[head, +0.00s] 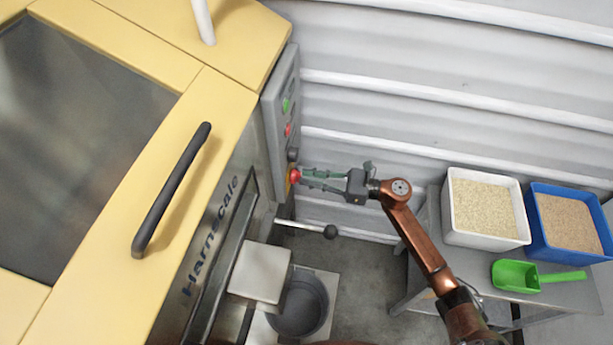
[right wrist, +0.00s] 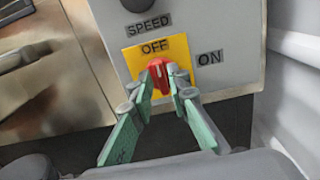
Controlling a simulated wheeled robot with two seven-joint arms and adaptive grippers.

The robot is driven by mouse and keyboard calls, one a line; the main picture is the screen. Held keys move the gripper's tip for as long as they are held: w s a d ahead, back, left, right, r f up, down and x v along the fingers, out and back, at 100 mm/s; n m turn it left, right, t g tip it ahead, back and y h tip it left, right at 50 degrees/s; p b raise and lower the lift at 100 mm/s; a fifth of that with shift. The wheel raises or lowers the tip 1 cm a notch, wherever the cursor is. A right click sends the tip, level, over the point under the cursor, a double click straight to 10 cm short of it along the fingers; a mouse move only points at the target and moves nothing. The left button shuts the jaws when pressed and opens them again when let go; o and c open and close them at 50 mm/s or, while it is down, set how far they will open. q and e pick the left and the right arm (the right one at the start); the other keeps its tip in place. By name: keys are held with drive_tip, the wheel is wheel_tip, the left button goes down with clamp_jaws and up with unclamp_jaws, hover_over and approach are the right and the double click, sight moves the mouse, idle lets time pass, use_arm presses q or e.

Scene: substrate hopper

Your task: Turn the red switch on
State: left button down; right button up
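The red switch (right wrist: 158,74) is a knob on a yellow plate (right wrist: 176,50) marked OFF above it, with ON to the right on the grey panel. Its grip stands roughly upright toward OFF. In the head view the switch (head: 295,175) is at the low end of the control panel. My right gripper (head: 303,179) reaches it from the right. In the right wrist view its green-padded fingertips (right wrist: 160,80) lie on either side of the knob and appear to touch it. The lower part of the knob is between the fingers. My left gripper is not in view.
The yellow machine (head: 225,100) with a black handle (head: 170,190) fills the left. A lever with a black ball (head: 330,232) sticks out below my gripper. A table at the right holds a white bin (head: 455,225), a blue bin (head: 540,235) and a green scoop (head: 515,275).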

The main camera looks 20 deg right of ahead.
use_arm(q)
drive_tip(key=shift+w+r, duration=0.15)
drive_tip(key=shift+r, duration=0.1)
use_arm(e)
drive_tip(key=shift+w+a, duration=0.3)
drive_tip(key=shift+a, duration=0.1)
clamp_jaws()
